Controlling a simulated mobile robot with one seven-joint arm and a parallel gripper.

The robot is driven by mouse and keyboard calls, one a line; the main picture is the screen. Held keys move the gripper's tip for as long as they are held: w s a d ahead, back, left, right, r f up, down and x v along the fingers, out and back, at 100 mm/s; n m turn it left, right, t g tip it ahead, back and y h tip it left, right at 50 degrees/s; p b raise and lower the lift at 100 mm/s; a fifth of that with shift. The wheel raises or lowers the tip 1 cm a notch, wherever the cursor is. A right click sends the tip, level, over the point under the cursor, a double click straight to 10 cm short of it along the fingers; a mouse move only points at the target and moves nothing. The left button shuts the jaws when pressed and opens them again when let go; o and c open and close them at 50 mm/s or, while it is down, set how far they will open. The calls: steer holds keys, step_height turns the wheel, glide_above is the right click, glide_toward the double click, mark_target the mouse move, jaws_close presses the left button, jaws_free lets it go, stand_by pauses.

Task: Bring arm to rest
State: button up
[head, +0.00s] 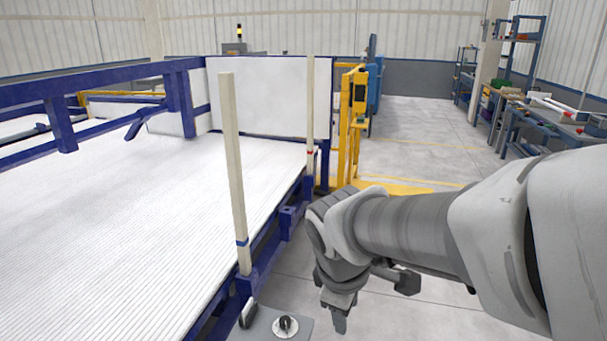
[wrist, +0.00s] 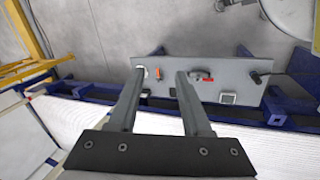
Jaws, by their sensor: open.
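My arm reaches in from the right of the head view. My gripper (head: 338,316) hangs down at its end, beside the right side of the blue rack and to the right of a small grey panel (head: 272,326). In the wrist view, the two fingers of my gripper (wrist: 160,74) are apart with nothing held between them. Whether the fingers touch the panel is not clear.
A wide bed of white pipes (head: 120,220) lies in the blue rack (head: 262,262). Two cream posts (head: 232,160) (head: 310,110) stand along its right edge. A yellow frame (head: 350,120) stands further back. Grey floor (head: 420,130) is open behind my arm. A workbench (head: 560,125) is at right.

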steer(key=s+d+r+m+t+y+p, duration=0.1)
steer(key=s+d+r+m+t+p, duration=0.1)
steer(key=s+d+r+m, duration=0.5)
step_height(320, 180, up, 3)
steer(key=s+m+p, duration=0.1)
steer(key=s+m, duration=0.1)
steer(key=m, duration=0.3)
steer(key=shift+s+m, duration=0.3)
steer(key=shift+s, duration=0.05)
steer(key=shift+f, duration=0.1)
